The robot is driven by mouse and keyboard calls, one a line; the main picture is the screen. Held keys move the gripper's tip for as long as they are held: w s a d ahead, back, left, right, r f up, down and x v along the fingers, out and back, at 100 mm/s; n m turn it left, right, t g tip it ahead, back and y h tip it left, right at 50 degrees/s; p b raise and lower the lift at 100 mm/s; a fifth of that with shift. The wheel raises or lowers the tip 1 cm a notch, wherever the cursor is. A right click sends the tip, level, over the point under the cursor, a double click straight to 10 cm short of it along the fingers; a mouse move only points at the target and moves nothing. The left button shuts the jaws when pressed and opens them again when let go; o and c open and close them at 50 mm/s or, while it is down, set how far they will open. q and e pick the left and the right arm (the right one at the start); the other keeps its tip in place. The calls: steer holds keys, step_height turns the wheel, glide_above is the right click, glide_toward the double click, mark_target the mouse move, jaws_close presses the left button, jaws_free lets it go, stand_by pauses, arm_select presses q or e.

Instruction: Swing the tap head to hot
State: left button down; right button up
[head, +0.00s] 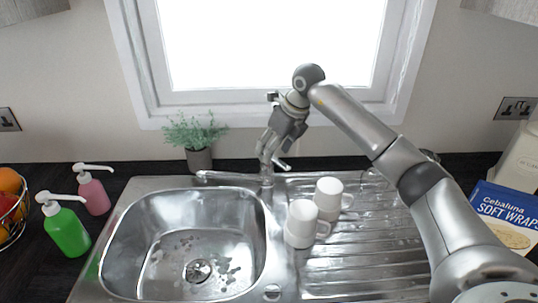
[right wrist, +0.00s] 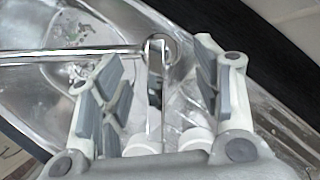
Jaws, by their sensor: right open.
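The chrome tap (head: 228,175) stands at the back edge of the sink, with its spout reaching left over the basin. In the right wrist view its spout (right wrist: 75,52) runs in from the left to the round tap body. The thin tap lever (right wrist: 155,95) shows between my fingers, pointing towards the gripper. My right gripper (head: 270,151) is above the tap, pointing down. In the right wrist view the right gripper (right wrist: 158,65) is open, with one finger on each side of the lever and visible gaps. The hot marking cannot be made out. My left gripper is not in view.
Two white mugs (head: 300,225) (head: 328,196) stand on the drainer, right of the basin (head: 125,240). A potted plant (head: 198,140) stands behind the spout. Pink (head: 93,194) and green (head: 67,234) soap bottles are left. A blue wraps packet (head: 505,218) is right.

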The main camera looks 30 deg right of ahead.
steer(key=shift+p+x, duration=0.3)
steer(key=shift+x, duration=1.8)
steer(key=shift+c, duration=0.4)
jaws_close()
